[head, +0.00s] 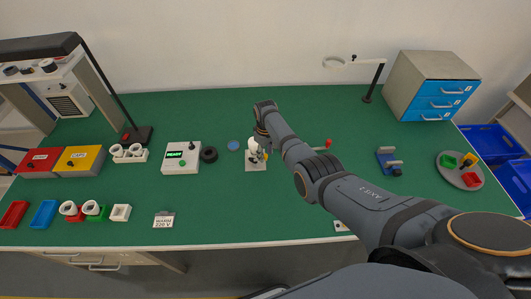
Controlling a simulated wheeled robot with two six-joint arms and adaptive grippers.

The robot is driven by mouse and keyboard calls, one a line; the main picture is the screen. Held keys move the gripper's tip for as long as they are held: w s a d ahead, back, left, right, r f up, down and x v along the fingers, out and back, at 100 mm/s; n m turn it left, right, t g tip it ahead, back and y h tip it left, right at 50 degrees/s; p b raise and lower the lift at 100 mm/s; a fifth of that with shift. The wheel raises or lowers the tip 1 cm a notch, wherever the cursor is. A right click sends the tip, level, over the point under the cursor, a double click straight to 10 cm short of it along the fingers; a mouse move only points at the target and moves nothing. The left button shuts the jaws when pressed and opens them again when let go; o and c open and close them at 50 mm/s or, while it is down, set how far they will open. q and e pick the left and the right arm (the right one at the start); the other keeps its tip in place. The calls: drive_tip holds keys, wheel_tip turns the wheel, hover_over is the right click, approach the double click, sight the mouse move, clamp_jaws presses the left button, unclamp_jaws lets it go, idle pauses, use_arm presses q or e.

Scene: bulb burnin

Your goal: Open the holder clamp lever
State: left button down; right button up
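A small white holder (252,166) stands on the green bench near the middle of the head view. My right arm reaches in from the lower right and its wrist is above and beside this holder. My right gripper (262,153) points down at the holder's upper part, close to it. The fingers are small and partly hidden by my wrist, so I cannot tell whether they touch it or are open or shut. The clamp lever cannot be made out clearly. A red-tipped part (328,144) shows just right of my forearm. My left gripper is not in view.
A white box with a display (181,163) and a black ring (209,154) lie left of the holder. A blue fixture (384,161) and a round grey tray (459,181) with coloured blocks are at the right. Bench space behind the holder is mostly clear.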

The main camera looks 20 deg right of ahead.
wheel_tip(320, 180, up, 12)
idle(0.6)
idle(0.4)
